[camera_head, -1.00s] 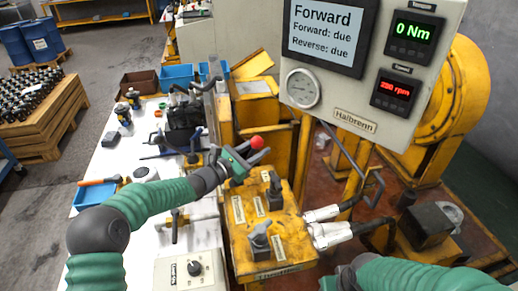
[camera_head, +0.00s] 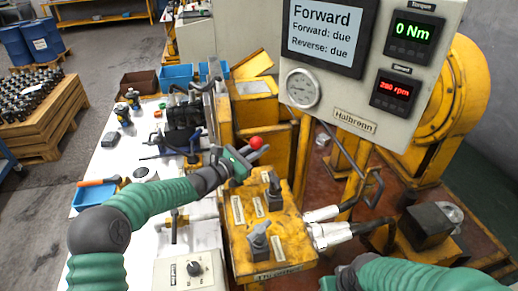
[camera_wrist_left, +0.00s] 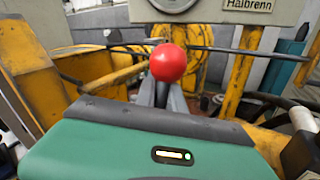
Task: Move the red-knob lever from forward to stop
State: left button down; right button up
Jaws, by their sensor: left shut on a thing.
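The red knob (camera_head: 256,142) tops a lever at the back of the yellow valve block (camera_head: 290,240). It also shows in the left wrist view as a red ball (camera_wrist_left: 168,62), with the grey gripper fingers just below and beside it. My left gripper (camera_head: 258,156) is shut on the red-knob lever, just under the knob. The lever's shaft is mostly hidden by the gripper. The display (camera_head: 322,32) reads "Forward", with "Forward: due" and "Reverse: due" below. My right arm (camera_head: 400,272) shows at the bottom right; its gripper fingers cannot be made out.
Two grey-handled levers (camera_head: 259,240) (camera_head: 273,188) stand on the yellow block near my left gripper. White hose fittings (camera_head: 328,232) stick out of its right side. A white bench (camera_head: 120,170) with tools lies left. A torque readout (camera_head: 414,39) shows 0 Nm.

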pick_arm(q)
jog(key=shift+s+f, duration=0.1)
jog(key=shift+f, duration=0.3)
dwell(0.4)
jog(key=s+a+r+n+t+h+b, duration=0.1)
jog(key=a+r+n+t+h+b, duration=0.1)
jog(key=a+b, duration=0.3)
jog(key=shift+a+r+n+t, duration=0.25)
jog(key=shift+a+n+t, duration=0.3)
jog(key=shift+t, duration=0.25)
jog(key=shift+s+d, duration=0.1)
jog(key=c, duration=1.5)
grip_release()
jog(key=shift+r, duration=0.1)
jog(key=shift+o, duration=0.3)
jog(key=shift+r, duration=0.1)
